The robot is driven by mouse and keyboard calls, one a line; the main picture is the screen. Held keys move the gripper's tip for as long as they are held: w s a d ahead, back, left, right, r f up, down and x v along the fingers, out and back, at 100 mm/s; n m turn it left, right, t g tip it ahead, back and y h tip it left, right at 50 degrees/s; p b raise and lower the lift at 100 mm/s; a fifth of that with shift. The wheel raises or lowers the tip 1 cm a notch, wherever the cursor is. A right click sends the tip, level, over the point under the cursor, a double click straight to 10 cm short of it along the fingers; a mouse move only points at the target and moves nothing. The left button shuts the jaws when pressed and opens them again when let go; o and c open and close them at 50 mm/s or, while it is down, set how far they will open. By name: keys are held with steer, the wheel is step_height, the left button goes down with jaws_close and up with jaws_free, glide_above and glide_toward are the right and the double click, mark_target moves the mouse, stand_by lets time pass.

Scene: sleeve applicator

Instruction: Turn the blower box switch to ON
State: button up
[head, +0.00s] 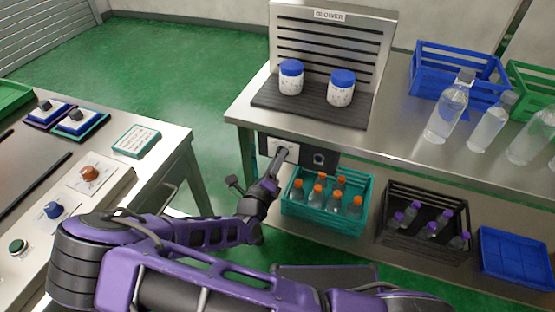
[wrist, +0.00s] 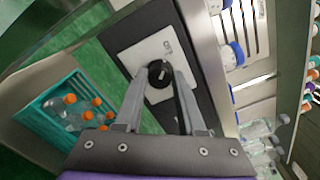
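The blower box is a dark panel (head: 264,147) under the front edge of the steel bench, beneath the upright marked BLOWER (head: 330,15). In the wrist view, its switch is a round black knob (wrist: 159,73) with a small pale mark, on a white plate (wrist: 142,52) whose print is too small to read. My gripper (wrist: 160,82) is at the panel, one finger on each side of the knob. I cannot tell whether the fingers press on it. In the head view, my gripper (head: 281,156) hides the knob and part of the plate.
A second round dial (head: 319,158) sits right of my gripper. A teal crate of orange-capped bottles (head: 292,207) stands close below. Two blue-lidded jars (head: 341,93) stand on the black mat above. A side table (head: 160,128) with knobs stands left; green floor lies between.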

jaws_close()
steer(key=shift+r+m+p, duration=0.1)
steer(key=shift+m+p, duration=0.2)
steer(key=shift+p, duration=0.05)
steer(key=m+p, duration=0.6)
steer(key=m, duration=1.1)
steer(key=shift+d, duration=0.15)
steer(key=shift+m, duration=0.3)
